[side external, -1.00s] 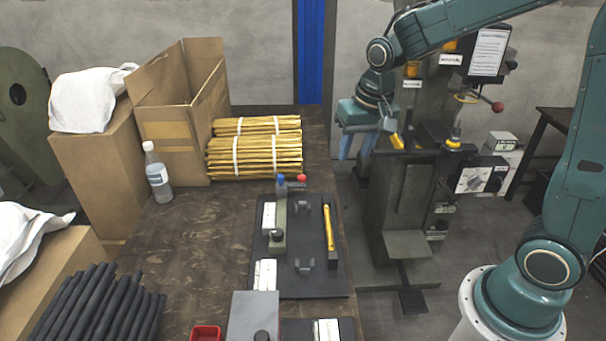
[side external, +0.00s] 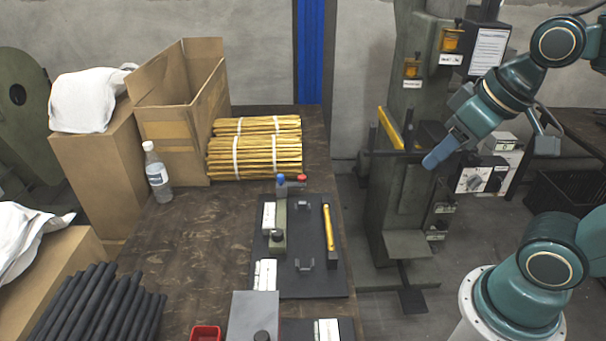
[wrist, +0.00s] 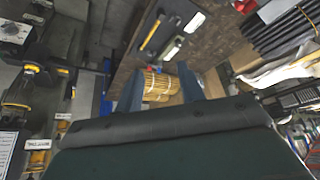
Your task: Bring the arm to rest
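My gripper (side external: 490,148) is raised to the right of the rivet press (side external: 405,200) in the side view. Its two fingers are spread wide and nothing is between them. In the wrist view the fingers (wrist: 160,92) stand apart, with the distant bundled yellow rods showing between them. A yellow bar (side external: 389,128) rests on the press, tilted, left of my gripper and apart from it. Another yellow bar (side external: 329,228) lies in the black fixture board (side external: 308,282) on the table.
The brown table (side external: 195,245) holds bundled yellow rods (side external: 255,155), a bottle (side external: 157,172), black rods (side external: 95,305), a red bin (side external: 206,333) and an open carton (side external: 170,125). A control box (side external: 478,178) and a black crate (side external: 560,200) are near my gripper.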

